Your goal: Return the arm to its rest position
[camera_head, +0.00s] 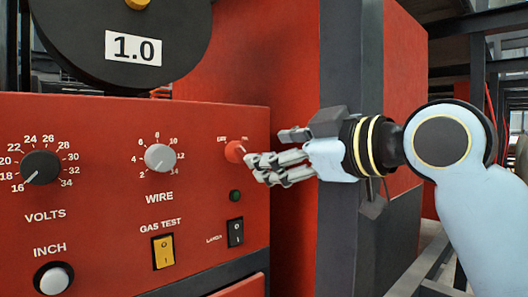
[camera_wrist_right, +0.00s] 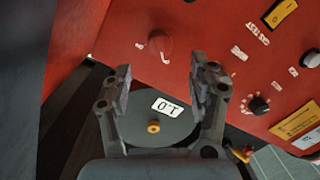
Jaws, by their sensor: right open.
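My right arm (camera_head: 450,150) comes in from the right in the head view. Its right gripper (camera_head: 262,170) is in front of the red panel, its fingers pointing left, beside a small red knob (camera_head: 234,151). In the right wrist view the two fingers of the gripper (camera_wrist_right: 162,78) stand apart with nothing held between them. The red knob (camera_wrist_right: 158,46) shows just beyond the fingertips there. I cannot tell whether a finger touches the knob. My left gripper is in neither view.
The red panel (camera_head: 105,130) carries a VOLTS dial (camera_head: 41,167), a WIRE dial (camera_head: 160,157), a yellow GAS TEST switch (camera_head: 163,251) and a black switch (camera_head: 235,232). A black reel (camera_head: 80,45) labelled 1.0 is above. A dark post (camera_head: 348,230) stands behind my gripper.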

